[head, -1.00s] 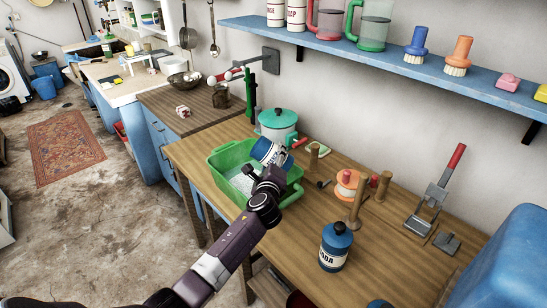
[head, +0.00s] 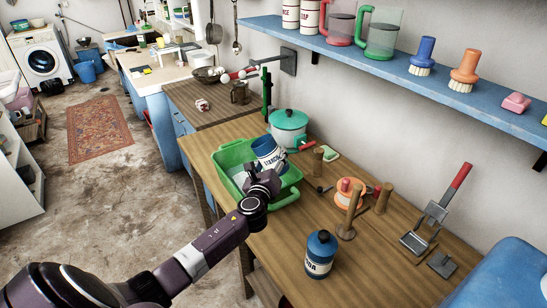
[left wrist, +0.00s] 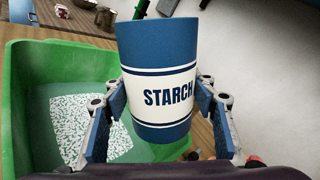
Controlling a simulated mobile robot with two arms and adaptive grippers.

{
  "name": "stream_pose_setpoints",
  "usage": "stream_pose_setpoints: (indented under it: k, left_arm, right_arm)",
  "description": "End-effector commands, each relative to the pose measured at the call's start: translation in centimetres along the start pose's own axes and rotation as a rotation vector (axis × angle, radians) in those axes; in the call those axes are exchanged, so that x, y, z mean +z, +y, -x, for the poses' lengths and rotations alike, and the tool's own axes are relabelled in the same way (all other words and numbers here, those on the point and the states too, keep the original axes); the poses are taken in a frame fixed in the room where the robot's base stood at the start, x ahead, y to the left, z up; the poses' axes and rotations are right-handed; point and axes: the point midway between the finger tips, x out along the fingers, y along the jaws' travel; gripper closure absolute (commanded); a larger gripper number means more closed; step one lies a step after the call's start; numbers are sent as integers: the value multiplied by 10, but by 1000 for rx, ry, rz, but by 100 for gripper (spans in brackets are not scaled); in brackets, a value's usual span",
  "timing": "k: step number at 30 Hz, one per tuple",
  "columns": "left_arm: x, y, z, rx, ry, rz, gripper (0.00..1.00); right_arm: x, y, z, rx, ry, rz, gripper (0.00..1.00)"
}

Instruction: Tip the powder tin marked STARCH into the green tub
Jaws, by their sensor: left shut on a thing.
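The blue and white STARCH tin (head: 267,156) is in my left gripper (head: 264,177), tilted, over the green tub (head: 289,196). In the left wrist view the fingers of my left gripper (left wrist: 164,100) close on both sides of the tin (left wrist: 158,48), and its STARCH label faces the camera. The inside of the tin is hidden. The green tub (left wrist: 20,110) also shows there, with a speckled white patch in pale contents. My right gripper is not in view.
A white pot with a green lid (head: 288,127) stands behind the tub. A blue bottle (head: 320,254), wooden posts (head: 350,215) and an orange spool stand to the right on the wooden table (head: 285,250). A blue shelf (head: 420,79) runs above.

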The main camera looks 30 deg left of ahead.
Motion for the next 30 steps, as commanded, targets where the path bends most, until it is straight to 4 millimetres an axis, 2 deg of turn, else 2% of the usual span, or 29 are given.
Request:
stream_pose_setpoints:
  k: [2,9,12,18,23,30]
  left_arm:
    - [0,-2,1,1,-1,-11,75]
    - [-3,6,-1,1,-41,-261,75]
    - [-4,8,-2,0,-55,-333,75]
    - [-6,11,-2,0,-63,-354,75]
    - [-5,10,-2,0,-60,-362,75]
    - [-6,18,-3,1,-84,-534,75]
  right_arm:
    - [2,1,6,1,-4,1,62]
    - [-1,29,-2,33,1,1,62]
    - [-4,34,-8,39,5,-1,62]
    - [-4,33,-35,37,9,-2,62]
    - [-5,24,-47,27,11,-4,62]
    - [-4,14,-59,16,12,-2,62]
